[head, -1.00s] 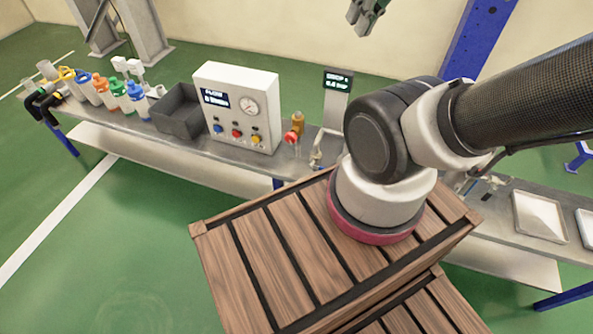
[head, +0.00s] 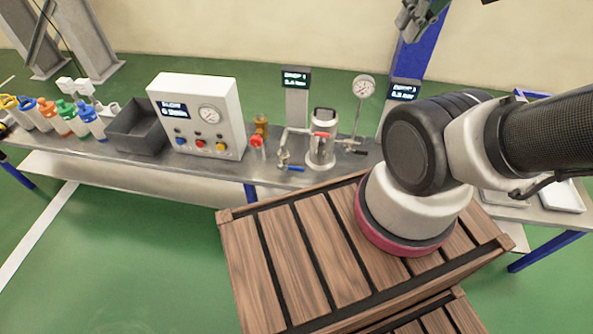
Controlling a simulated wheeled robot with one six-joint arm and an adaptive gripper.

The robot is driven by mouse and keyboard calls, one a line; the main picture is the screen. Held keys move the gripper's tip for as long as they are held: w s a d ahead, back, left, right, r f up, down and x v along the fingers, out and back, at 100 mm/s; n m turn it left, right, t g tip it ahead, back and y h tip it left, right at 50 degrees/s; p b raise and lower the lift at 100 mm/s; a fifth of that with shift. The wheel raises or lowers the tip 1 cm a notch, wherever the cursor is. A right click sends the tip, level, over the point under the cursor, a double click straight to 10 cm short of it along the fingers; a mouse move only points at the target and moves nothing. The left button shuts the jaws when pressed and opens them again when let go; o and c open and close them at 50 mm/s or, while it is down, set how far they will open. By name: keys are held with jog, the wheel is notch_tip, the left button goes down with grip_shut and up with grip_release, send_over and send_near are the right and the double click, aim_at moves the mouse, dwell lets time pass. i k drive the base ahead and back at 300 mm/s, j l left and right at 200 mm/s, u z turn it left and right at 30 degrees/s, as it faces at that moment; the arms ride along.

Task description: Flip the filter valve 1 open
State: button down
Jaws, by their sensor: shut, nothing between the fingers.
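A steel filter vessel (head: 322,148) with a top handle and a red part stands on the bench, joined to pipes. A valve with a blue handle (head: 291,166) sits low on its left side, apart from my gripper. No label shows which valve is number 1. A display post (head: 296,95) stands behind. My gripper (head: 414,24) is at the top edge, high above the bench and right of the vessel, partly cut off. It is shut and holds nothing.
A white control box (head: 197,115) with gauge and coloured buttons, a dark bin (head: 138,128) and several bottles stand left. A brass regulator with red knob (head: 256,141) is beside the vessel. A gauge (head: 363,88) is at right. My slatted wooden-topped base is in front.

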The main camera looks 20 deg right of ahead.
aim_at(296, 169)
jog(key=i+u, duration=0.2)
jog(key=u, duration=0.45)
jog(key=k+l+u, duration=0.1)
jog(key=l+u, duration=0.2)
jog(key=k+l+z, duration=0.7)
jog(key=k+l, duration=0.15)
jog(key=l, duration=0.15)
